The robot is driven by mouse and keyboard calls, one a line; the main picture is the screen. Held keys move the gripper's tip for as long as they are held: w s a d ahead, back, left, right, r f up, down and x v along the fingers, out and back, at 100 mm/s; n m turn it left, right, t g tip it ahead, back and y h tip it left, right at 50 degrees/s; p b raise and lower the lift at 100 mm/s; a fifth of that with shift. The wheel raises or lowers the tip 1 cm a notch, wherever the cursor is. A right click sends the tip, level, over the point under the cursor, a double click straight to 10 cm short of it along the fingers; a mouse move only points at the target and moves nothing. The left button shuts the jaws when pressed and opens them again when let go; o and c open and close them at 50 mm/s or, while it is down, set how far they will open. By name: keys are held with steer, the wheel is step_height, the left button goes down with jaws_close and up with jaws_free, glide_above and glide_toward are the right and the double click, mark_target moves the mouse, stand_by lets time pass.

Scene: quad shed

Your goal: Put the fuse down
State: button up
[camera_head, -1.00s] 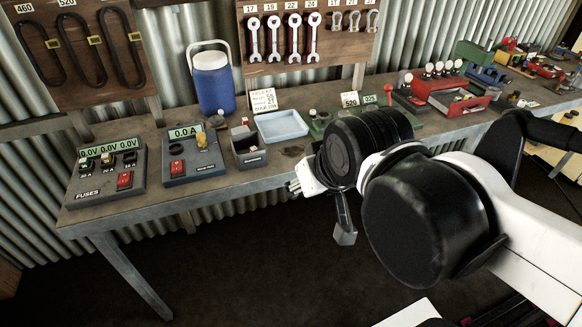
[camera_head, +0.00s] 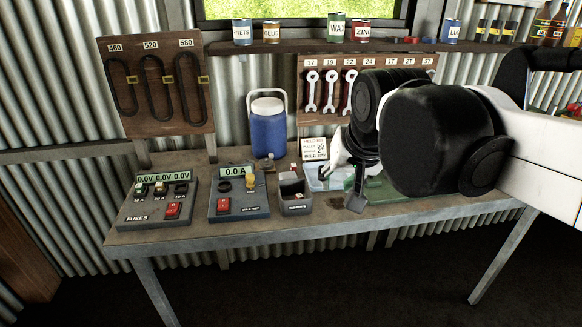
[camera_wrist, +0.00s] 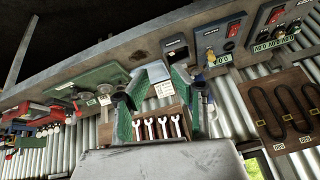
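My gripper (camera_wrist: 157,105) is open in the wrist view, its two green-lined fingers wide apart with nothing seen between them. In the head view my gripper (camera_head: 346,178) is above the bench, in front of the pale blue tray (camera_head: 318,184), and partly hidden by my arm. A yellow fuse (camera_head: 250,182) stands on the grey tester reading 0.0 A (camera_head: 240,203); it also shows in the wrist view (camera_wrist: 211,57). The panel marked FUSES (camera_head: 150,209) at the bench's left holds small fuse-like parts, the left one green (camera_head: 141,190). I see no fuse in my gripper.
A small grey bin (camera_head: 296,208) stands between tester and tray. A blue cooler jug (camera_head: 268,134) and a written card (camera_head: 314,150) stand behind. Wrenches (camera_head: 330,92) and belts (camera_head: 154,84) hang on boards. The bench's front left edge is clear.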

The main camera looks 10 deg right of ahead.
steer(key=w+r+m+g, duration=0.1)
steer(key=w+r+m, duration=0.15)
steer(key=w, duration=0.55)
steer(key=w+r+m, duration=0.2)
steer(key=w+r, duration=0.1)
steer(key=w, duration=0.4)
steer(key=m+g, duration=0.5)
steer(key=m, duration=0.6)
glide_above(294, 165)
step_height(294, 165, down, 19)
step_height(294, 165, down, 13)
steer(key=shift+f, duration=0.2)
steer(key=shift+c, duration=0.5)
steer(key=c, duration=0.4)
steer(key=shift+c, duration=0.2)
